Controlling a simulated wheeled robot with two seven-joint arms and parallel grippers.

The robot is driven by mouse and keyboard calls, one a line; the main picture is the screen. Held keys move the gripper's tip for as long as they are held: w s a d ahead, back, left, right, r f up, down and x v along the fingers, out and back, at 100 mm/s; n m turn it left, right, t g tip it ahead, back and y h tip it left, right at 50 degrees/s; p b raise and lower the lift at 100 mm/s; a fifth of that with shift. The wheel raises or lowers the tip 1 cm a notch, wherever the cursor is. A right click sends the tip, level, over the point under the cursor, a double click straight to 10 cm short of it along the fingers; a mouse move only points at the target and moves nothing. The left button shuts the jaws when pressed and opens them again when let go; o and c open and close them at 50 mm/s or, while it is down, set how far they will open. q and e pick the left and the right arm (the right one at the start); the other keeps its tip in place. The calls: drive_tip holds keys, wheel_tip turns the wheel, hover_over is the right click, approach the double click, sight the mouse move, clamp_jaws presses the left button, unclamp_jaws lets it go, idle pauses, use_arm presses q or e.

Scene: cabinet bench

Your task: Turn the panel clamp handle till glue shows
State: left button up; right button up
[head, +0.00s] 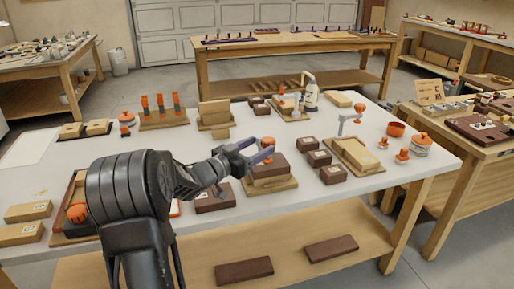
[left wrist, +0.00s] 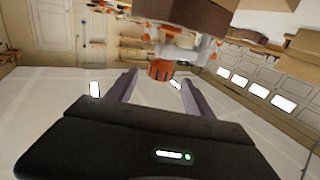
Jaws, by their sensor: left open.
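The panel clamp's orange handle (left wrist: 160,69) shows in the left wrist view, beyond and between my finger tips, with its grey metal body (left wrist: 180,50) beside it. A brown wood panel (left wrist: 185,14) is above the clamp in that view. In the head view, the orange handle (head: 267,141) is partly hidden at my left gripper (head: 257,150), above a brown block (head: 268,168) on a light board. My left gripper, also in the left wrist view (left wrist: 158,78), is open; I cannot tell whether it touches the handle. No glue can be made out. My right gripper is not seen.
Another clamp (head: 345,122) stands on a wood panel to the right. Several dark blocks (head: 333,174) sit nearby. An orange-lidded jar (head: 421,146) and a white bottle (head: 311,96) stand on the white bench.

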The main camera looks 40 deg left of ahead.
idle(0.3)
use_arm(q)
drive_tip(key=shift+w+d+r+n+t+y, duration=0.2)
drive_tip(key=shift+w+r+n+t+y, duration=0.1)
drive_tip(key=shift+r+y, duration=0.2)
drive_tip(key=shift+w+d+r+n+t+y, duration=0.2)
drive_tip(key=shift+w+r+n+y, duration=0.1)
drive_tip(key=shift+r+y, duration=0.15)
drive_tip(key=shift+w+d+r+n+y, duration=0.15)
drive_tip(key=shift+r+n+y, duration=0.2)
drive_tip(key=shift+y, duration=0.3)
drive_tip(key=shift+d+n+y, duration=0.1)
drive_tip(key=shift+n+y, duration=0.55)
drive_tip(key=shift+y, duration=0.35)
drive_tip(key=shift+d+f+n+y, duration=0.15)
drive_tip(key=shift+f+n+y, duration=0.1)
drive_tip(key=shift+n+y, duration=0.3)
drive_tip(key=shift+s+d+f+n+g+y, duration=0.2)
drive_tip(key=shift+f+n+g+y, duration=0.1)
drive_tip(key=shift+f+g+y, duration=0.2)
drive_tip(key=shift+s+d+f+n+g+y, duration=0.15)
drive_tip(key=shift+s+f+n+g+y, duration=0.1)
drive_tip(key=shift+f+g+y, duration=0.15)
drive_tip(key=shift+s+d+f+n+g+y, duration=0.2)
drive_tip(key=shift+f+n+g+y, duration=0.15)
drive_tip(key=shift+y, duration=0.2)
drive_tip(key=shift+a, duration=0.1)
